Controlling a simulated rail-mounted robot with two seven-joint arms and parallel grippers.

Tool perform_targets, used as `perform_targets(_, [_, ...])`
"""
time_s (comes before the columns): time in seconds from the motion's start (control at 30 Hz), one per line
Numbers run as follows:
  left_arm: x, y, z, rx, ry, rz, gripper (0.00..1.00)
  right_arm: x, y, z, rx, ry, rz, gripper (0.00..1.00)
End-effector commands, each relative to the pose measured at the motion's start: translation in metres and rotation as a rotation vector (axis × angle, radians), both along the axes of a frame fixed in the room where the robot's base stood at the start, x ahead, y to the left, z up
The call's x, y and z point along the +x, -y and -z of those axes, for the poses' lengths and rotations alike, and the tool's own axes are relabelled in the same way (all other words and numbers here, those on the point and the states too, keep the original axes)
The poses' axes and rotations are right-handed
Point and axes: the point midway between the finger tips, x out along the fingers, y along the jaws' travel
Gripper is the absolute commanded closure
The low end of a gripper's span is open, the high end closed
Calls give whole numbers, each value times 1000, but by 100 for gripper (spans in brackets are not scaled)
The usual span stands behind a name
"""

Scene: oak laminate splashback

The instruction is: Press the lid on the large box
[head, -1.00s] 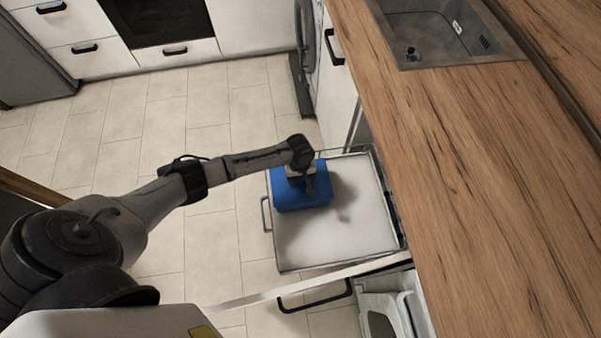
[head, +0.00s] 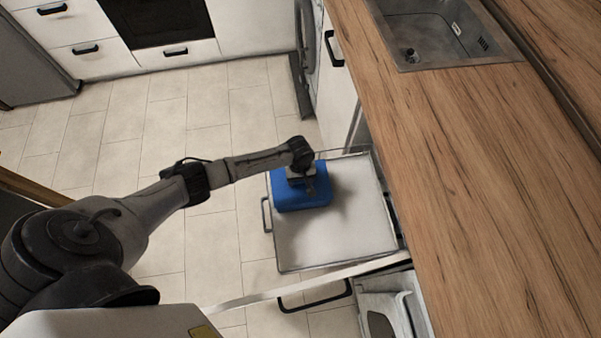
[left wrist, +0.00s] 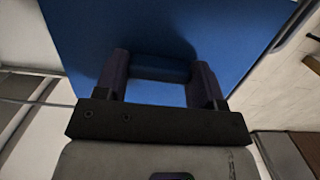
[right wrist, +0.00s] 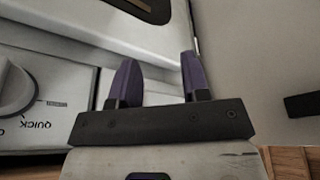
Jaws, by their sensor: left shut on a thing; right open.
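A blue lid (head: 284,198) lies at the far left part of an open white drawer (head: 340,235). Its flat blue top fills much of the left wrist view (left wrist: 80,50). My left gripper (head: 303,182) points down onto it from above. In the left wrist view, its fingers (left wrist: 162,62) are shut on the lid's raised blue handle. The large box under the lid cannot be told apart from it, and I cannot tell whether the lid is seated. My right gripper (right wrist: 160,62) shows only in the right wrist view, open and empty.
The wooden worktop (head: 455,170) with a sink (head: 440,35) runs along the right, beside the drawer. The drawer's right and near parts are bare. Tiled floor (head: 225,110) is clear on the left. An appliance with a knob (right wrist: 15,90) is near the right gripper.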

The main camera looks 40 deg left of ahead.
Motion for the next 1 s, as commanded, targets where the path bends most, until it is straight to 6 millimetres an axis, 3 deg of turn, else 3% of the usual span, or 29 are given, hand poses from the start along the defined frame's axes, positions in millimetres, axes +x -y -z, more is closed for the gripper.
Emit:
perform_targets(0.1, [0,0,0,0,0,0,60,0,0,0,-1,0,-1,57])
perform_targets(0.13, [0,0,0,0,0,0,36,0,0,0,-1,0,-1,57])
perform_targets(0.43, [0,0,0,0,0,0,7,0,3,0,-10,-1,-6,57])
perform_targets(0.57, [0,0,0,0,0,0,7,0,3,0,-11,0,-7,57])
perform_targets(0.7, [0,0,0,0,0,0,0,0,3,0,-11,0,-7,57])
perform_targets(1.0, [0,0,-2,0,0,0,0,0,2,-2,-5,0,-4,57])
